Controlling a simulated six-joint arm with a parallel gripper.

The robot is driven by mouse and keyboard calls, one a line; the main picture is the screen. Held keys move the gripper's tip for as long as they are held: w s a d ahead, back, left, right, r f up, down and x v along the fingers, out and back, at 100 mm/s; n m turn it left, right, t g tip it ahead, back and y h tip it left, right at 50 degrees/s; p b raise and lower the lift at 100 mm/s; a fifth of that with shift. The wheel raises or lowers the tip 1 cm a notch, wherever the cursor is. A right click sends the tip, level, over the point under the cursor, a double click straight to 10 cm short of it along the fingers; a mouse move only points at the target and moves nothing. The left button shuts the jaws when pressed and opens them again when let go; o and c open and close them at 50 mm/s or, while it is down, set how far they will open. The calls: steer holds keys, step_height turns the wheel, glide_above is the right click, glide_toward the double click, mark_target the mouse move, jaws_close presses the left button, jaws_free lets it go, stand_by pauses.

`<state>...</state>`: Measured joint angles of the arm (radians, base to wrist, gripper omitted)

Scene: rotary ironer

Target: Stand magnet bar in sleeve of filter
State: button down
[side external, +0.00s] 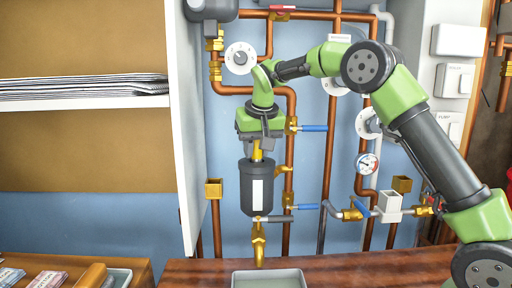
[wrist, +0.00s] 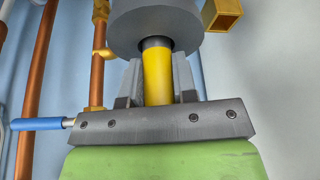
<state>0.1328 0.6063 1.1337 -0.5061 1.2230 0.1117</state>
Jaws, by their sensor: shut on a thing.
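The filter (side external: 257,187) is a dark grey cylinder with a white label, upright among the pipes in the side view. Its grey top (wrist: 190,38) fills the upper middle of the wrist view. My gripper (side external: 257,146) points down just above it. In the wrist view my gripper (wrist: 158,80) is shut on the yellow magnet bar (wrist: 157,82), with one finger on each side. The bar (side external: 256,152) looks upright, its far end at a dark round opening in the filter's top. How deep it sits in the sleeve is hidden.
Copper pipes (side external: 291,170) and blue-handled valves (side external: 310,128) stand close to the right. A white cabinet side (side external: 188,130) rises at left. A brass square fitting (side external: 214,188) stands left of the filter. A grey tray (side external: 268,279) is on the wooden counter (side external: 345,267) below.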

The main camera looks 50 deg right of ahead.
steer(key=c, duration=0.9)
jaws_free()
steer(key=shift+f, duration=0.1)
steer(key=v, duration=1.1)
steer(key=s+a+r+n+t+y, duration=0.1)
steer(key=s+a+r+n, duration=0.2)
steer(key=s, duration=0.5)
steer(key=s+a+f+y, duration=0.1)
steer(key=s+a+f, duration=0.1)
steer(key=s, duration=0.3)
steer(key=s+a+f+t+y, duration=0.1)
steer(key=s+f, duration=0.4)
steer(key=s+a+f+m+t+y, duration=0.1)
steer(key=s+a+f, duration=0.1)
steer(key=s, duration=0.4)
steer(key=shift+a+f, duration=0.35)
steer(key=shift+f, duration=0.3)
steer(key=shift+s, duration=0.15)
